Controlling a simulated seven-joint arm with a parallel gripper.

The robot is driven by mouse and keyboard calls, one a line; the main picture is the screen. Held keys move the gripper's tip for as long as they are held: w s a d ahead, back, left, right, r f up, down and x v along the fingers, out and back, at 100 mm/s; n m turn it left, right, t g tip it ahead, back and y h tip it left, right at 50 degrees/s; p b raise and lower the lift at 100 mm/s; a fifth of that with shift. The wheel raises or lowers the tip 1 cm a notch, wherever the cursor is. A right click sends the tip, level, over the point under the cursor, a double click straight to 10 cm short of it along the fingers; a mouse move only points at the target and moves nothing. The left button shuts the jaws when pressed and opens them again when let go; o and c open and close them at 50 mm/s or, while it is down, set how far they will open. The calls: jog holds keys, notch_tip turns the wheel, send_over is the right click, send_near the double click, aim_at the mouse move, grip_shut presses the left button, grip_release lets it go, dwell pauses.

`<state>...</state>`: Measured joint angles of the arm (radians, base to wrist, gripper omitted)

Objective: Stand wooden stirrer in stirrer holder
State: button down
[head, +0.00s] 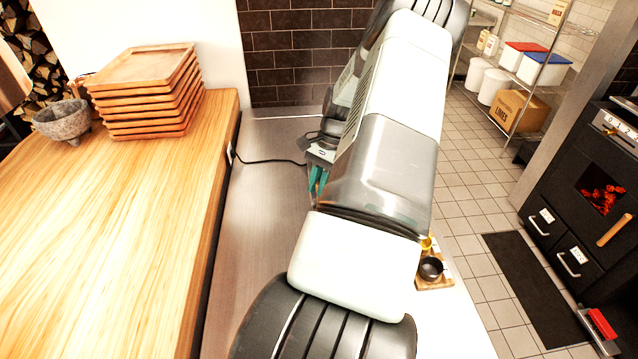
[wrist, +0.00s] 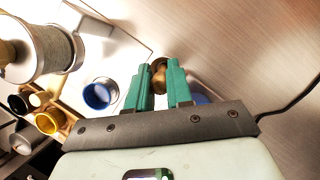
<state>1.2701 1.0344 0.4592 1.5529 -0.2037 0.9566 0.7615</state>
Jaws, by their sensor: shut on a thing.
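In the wrist view my gripper (wrist: 158,88) has its two green fingers closed on a small brown, rounded piece, which looks like the end of the wooden stirrer (wrist: 158,70). The rest of the stirrer is hidden or foreshortened. In the head view my gripper (head: 318,182) shows only as green fingertips beside my arm, over the steel counter, and the stirrer cannot be made out. A round cup with a blue inside (wrist: 100,94) stands to the left of the fingers in the wrist view. I cannot tell whether it is the stirrer holder.
A large grey cylinder (wrist: 52,48) stands at the wrist view's upper left. A wooden tray (head: 436,284) carries a black bowl (head: 431,268) and a yellow cup (head: 427,243). Stacked wooden trays (head: 150,95) and a stone mortar (head: 62,122) sit on the left worktop. A black cable crosses the counter.

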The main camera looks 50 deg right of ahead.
jog(key=c, duration=1)
grip_release()
jog(key=shift+r, duration=0.1)
jog(key=v, duration=1.2)
jog(key=shift+r, duration=0.1)
